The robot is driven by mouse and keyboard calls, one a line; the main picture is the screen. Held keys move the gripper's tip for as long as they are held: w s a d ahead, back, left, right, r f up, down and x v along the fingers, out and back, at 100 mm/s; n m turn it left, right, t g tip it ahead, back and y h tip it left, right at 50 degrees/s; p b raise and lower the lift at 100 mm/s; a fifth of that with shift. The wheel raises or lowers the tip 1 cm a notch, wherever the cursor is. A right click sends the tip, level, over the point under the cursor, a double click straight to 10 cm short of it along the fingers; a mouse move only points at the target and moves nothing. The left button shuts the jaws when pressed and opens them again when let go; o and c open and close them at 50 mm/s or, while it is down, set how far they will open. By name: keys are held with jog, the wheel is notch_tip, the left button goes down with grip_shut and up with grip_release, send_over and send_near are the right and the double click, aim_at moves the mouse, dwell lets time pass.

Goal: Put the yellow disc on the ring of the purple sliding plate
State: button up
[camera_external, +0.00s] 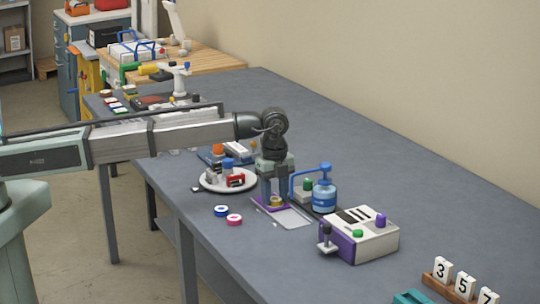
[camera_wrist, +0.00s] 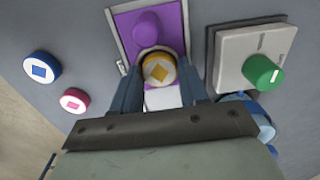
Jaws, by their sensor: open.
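The purple sliding plate (camera_external: 259,206) lies on the table; in the wrist view its purple surface (camera_wrist: 171,20) and purple knob (camera_wrist: 147,27) show within a pale frame. The yellow disc (camera_wrist: 158,69), with a diamond mark and pale rim, sits at the near part of the plate, just below the knob in the wrist view; the external view shows it low between my fingers (camera_external: 275,201). My gripper (camera_wrist: 160,88) points down over the plate, open, with one finger on each side of the disc. The ring is hidden under or around the disc, so exact seating is unclear.
A blue disc (camera_wrist: 42,68) and a pink disc (camera_wrist: 75,101) lie left of the plate. A grey box with a green knob (camera_wrist: 263,72) stands close right. A blue pump bottle (camera_external: 325,196), a white plate (camera_external: 212,184) and a white-purple machine (camera_external: 362,240) stand nearby.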

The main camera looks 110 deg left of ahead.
aim_at(274, 199)
notch_tip(274, 199, up, 12)
dwell(0.5)
